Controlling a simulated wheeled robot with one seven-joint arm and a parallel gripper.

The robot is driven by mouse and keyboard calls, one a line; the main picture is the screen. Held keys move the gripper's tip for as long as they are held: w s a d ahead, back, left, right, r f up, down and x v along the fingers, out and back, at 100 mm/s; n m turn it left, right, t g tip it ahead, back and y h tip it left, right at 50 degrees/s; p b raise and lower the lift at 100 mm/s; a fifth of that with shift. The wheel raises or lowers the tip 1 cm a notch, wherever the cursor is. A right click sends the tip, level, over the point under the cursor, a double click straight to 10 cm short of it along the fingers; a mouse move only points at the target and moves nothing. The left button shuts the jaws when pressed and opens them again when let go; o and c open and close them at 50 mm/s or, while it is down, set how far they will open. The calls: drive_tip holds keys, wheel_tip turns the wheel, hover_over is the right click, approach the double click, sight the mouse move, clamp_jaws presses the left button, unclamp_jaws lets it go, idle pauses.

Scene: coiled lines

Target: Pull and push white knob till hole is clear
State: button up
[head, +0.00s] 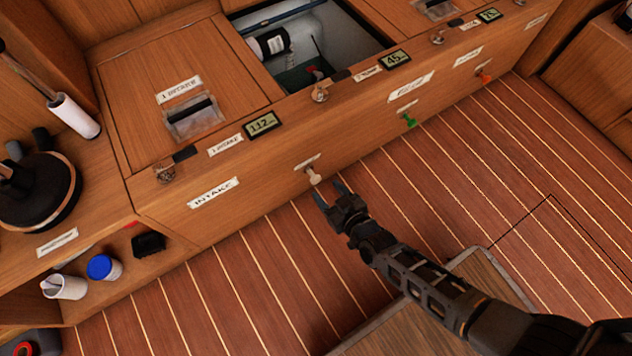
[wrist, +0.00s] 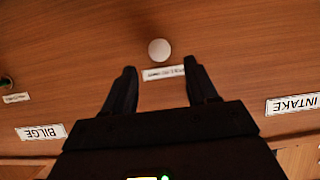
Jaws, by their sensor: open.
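The white knob (head: 313,177) sticks out from the front of the wooden locker, just right of the INTAKE label (head: 213,192). In the wrist view the white knob (wrist: 159,50) is a round face just beyond the fingertips, roughly centred between them. My gripper (head: 331,191) is open and empty, close in front of the knob and apart from it. It also shows in the wrist view (wrist: 158,70) with its two dark fingers spread. The hole is not seen in either view.
A green knob (head: 409,120) and an orange knob (head: 485,77) sit farther right on the same front. An open hatch (head: 352,65) lies above. The plank floor (head: 470,180) in front is largely clear.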

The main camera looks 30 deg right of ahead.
sight(317, 180)
drive_tip(key=b+x, duration=0.2)
drive_tip(key=x, duration=0.2)
drive_tip(key=shift+w+f, duration=0.1)
drive_tip(key=shift+f, duration=0.15)
drive_tip(key=shift+w+f+b, duration=0.15)
drive_tip(key=shift+w+b, duration=0.3)
drive_tip(key=shift+w, duration=0.3)
clamp_jaws()
